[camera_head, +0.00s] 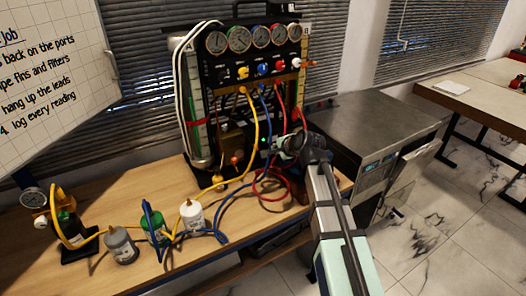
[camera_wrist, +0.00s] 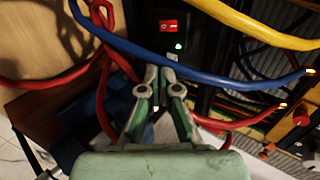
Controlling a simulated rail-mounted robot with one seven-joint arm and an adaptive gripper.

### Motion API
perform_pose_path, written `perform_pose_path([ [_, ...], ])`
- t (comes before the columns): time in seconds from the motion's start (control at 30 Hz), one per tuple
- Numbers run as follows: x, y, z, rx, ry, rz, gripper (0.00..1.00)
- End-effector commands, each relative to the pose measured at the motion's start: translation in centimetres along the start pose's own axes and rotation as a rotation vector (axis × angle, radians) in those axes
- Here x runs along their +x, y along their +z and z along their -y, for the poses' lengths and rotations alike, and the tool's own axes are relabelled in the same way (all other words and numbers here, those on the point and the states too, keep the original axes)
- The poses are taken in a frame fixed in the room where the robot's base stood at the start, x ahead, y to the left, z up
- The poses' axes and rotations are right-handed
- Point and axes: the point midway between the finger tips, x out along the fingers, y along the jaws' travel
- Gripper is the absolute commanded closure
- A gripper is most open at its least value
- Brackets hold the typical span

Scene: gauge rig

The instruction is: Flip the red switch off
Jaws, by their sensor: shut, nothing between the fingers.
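The red switch (camera_wrist: 168,26) shows at the top of the wrist view, a small red rocker with a white mark on a dark panel. A green light (camera_wrist: 178,46) glows just below it in that view. My gripper (camera_wrist: 162,72) is shut and empty, its fingertips pointing toward the panel, a little below the switch and apart from it in the picture. In the head view my gripper (camera_head: 272,147) is at the lower right of the gauge rig (camera_head: 250,70). The switch is hidden or too small to make out there.
A blue hose (camera_wrist: 200,75) crosses close over my fingertips. A yellow hose (camera_wrist: 255,28) and red hoses (camera_wrist: 105,80) hang around them. Bottles (camera_head: 120,245) stand on the wooden bench (camera_head: 140,190). A grey metal cabinet (camera_head: 365,125) stands right of the rig.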

Motion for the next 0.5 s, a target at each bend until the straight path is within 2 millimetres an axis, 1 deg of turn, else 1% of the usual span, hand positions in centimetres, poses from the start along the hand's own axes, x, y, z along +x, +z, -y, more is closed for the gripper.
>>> perform_pose_path([
  [0.17, 1.5, -0.1, 0.1, 0.0, 0.002, 0.001, 1.0],
  [0.27, 3.0, -0.1, 0.2, 0.0, 0.003, 0.002, 1.0],
  [0.5, 7.8, -0.1, 0.3, 0.0, 0.003, 0.002, 1.0],
])
